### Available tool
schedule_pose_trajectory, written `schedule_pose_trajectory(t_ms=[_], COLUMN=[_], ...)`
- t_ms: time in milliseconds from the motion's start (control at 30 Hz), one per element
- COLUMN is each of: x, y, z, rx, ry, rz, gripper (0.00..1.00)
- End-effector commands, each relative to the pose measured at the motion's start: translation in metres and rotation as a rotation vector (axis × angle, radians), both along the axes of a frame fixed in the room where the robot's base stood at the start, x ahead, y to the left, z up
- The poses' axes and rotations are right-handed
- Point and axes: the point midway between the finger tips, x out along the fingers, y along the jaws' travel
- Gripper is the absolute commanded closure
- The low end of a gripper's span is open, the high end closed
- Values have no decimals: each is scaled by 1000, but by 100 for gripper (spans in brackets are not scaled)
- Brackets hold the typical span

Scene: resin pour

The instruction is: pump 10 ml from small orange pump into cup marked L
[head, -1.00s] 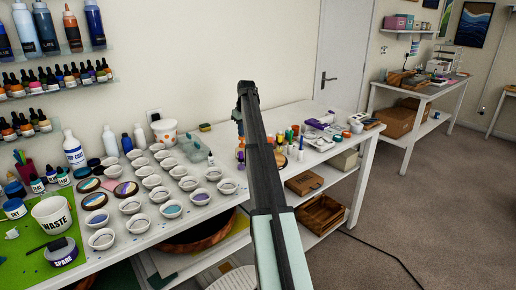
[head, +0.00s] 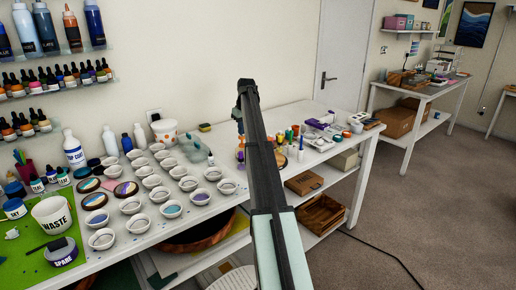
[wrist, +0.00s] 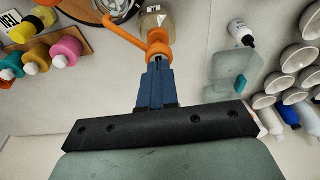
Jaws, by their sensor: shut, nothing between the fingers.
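An orange pump (wrist: 157,44) tops a clear bottle of brownish liquid (wrist: 154,20) in the wrist view, with a spout reaching out to the left. My gripper (wrist: 158,68) has blue fingers closed together, their tips right at the pump head; I cannot tell whether they touch it. In the head view my arm hides most of the pump. Many small white cups (head: 131,206) stand in rows on the table, several holding coloured liquid. I cannot read a mark L on any of them.
A WASTE cup (head: 52,217) and a SPARE jar (head: 62,252) stand at the left. Coloured bottles (wrist: 66,50) and a round metallic thing (wrist: 112,8) lie near the pump. A small white bottle (wrist: 240,34) stands to its right.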

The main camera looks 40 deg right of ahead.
Motion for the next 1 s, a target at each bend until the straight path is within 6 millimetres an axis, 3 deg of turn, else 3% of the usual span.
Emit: schedule_pose_trajectory(t_ms=[367, 1000], x=[0, 1], y=[0, 0], z=[4, 59], rx=[0, 0], ry=[0, -1], rz=[0, 0], gripper=[100, 100])
